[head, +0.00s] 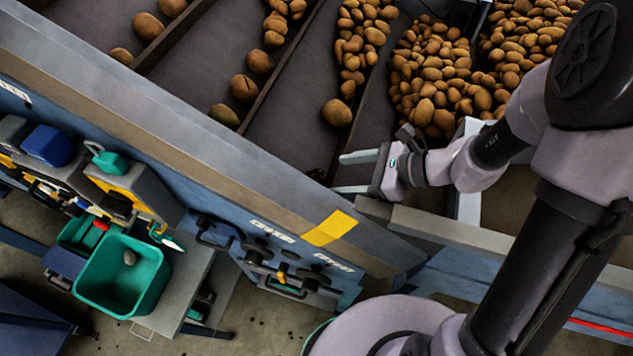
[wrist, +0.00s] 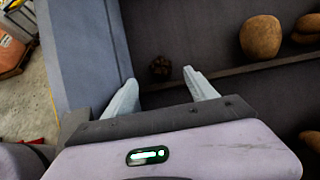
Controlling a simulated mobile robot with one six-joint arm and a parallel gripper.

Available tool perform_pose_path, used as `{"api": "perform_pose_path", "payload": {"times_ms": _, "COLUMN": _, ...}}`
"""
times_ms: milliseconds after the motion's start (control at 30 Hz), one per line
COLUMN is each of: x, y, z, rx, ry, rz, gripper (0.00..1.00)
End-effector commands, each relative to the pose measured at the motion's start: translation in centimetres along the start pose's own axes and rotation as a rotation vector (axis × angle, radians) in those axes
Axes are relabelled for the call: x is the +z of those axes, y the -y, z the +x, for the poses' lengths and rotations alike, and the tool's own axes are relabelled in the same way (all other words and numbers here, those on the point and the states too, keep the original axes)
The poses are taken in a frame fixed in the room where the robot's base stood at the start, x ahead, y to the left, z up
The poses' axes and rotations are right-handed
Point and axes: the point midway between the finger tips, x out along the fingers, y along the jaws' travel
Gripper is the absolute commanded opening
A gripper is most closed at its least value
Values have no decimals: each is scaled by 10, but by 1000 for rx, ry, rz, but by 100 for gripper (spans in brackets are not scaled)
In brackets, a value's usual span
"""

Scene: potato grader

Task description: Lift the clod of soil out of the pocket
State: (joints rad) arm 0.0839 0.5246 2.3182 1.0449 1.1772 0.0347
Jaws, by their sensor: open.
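The clod of soil (wrist: 160,67) is a small, dark, rough lump on the grey floor of the lane, near the side wall, in the wrist view. In the head view a small dark patch at the lane's low end (head: 317,174) appears to be the same clod. My gripper (head: 338,174) is open and empty, its two pale fingers pointing left toward the clod. In the wrist view my gripper (wrist: 160,78) has the clod just beyond and between its fingertips, apparently not touching. The exact height of the fingers above the floor is hard to tell.
A potato (head: 337,112) lies up the lane beyond the clod; it also shows in the wrist view (wrist: 261,38). A thin divider (wrist: 235,70) runs beside the clod. The grader's side wall (head: 230,165) borders the lane. A green bin (head: 122,275) stands outside it.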

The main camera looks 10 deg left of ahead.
Motion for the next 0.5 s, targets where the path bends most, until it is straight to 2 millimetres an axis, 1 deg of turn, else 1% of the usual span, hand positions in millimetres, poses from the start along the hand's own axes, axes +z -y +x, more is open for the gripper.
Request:
{"api": "perform_pose_path", "payload": {"times_ms": 67, "x": -1, "y": -1, "z": 10, "rx": 3, "ry": 0, "rz": -1, "gripper": 66}}
{"api": "perform_pose_path", "payload": {"times_ms": 200, "x": -2, "y": -1, "z": 43, "rx": 4, "ry": 0, "rz": -2, "gripper": 66}}
{"api": "perform_pose_path", "payload": {"times_ms": 300, "x": -2, "y": -1, "z": 59, "rx": 2, "ry": -1, "rz": -2, "gripper": 66}}
{"api": "perform_pose_path", "payload": {"times_ms": 400, "x": 0, "y": 0, "z": 64, "rx": 1, "ry": -1, "rz": -1, "gripper": 66}}
{"api": "perform_pose_path", "payload": {"times_ms": 500, "x": 1, "y": 0, "z": 64, "rx": 0, "ry": -1, "rz": -1, "gripper": 66}}
